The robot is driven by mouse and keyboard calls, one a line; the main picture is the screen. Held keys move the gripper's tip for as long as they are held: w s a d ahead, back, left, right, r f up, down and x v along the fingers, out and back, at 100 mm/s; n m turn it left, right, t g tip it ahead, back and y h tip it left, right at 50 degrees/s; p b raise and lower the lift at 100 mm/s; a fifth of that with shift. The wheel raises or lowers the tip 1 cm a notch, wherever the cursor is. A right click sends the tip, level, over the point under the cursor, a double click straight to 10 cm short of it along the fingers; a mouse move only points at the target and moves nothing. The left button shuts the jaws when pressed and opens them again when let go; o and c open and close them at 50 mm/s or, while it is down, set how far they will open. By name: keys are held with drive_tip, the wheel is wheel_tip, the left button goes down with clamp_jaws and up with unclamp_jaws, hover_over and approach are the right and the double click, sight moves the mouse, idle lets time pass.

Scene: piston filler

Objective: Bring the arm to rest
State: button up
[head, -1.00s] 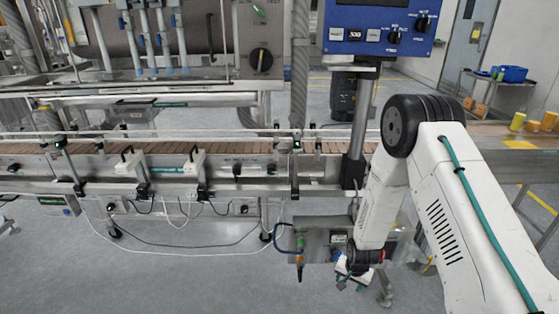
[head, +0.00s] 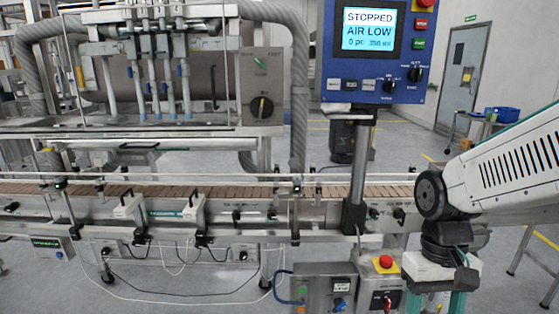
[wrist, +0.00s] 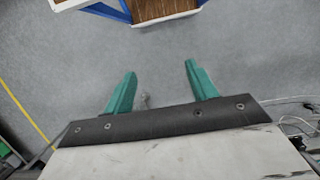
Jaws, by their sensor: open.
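My arm (head: 520,165) reaches in from the right edge of the head view, with its wrist bent down. My gripper (head: 438,302) hangs below it at the lower right, beside the control box with the red button, partly cut off by the frame. In the wrist view my gripper (wrist: 160,70) has its two teal fingers spread wide, with nothing between them but grey floor further off.
A conveyor (head: 110,190) crosses the head view. A blue panel (head: 372,50) reads STOPPED, AIR LOW. Below stand a box with a red button (head: 386,262) and a grey box (head: 325,290). A blue-framed wooden-topped item (wrist: 160,8) tops the wrist view.

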drive_tip(key=s+r+t, duration=0.4)
drive_tip(key=s+r, duration=0.4)
drive_tip(key=r, duration=0.1)
drive_tip(key=shift+s+d, duration=0.15)
drive_tip(key=shift+d, duration=0.15)
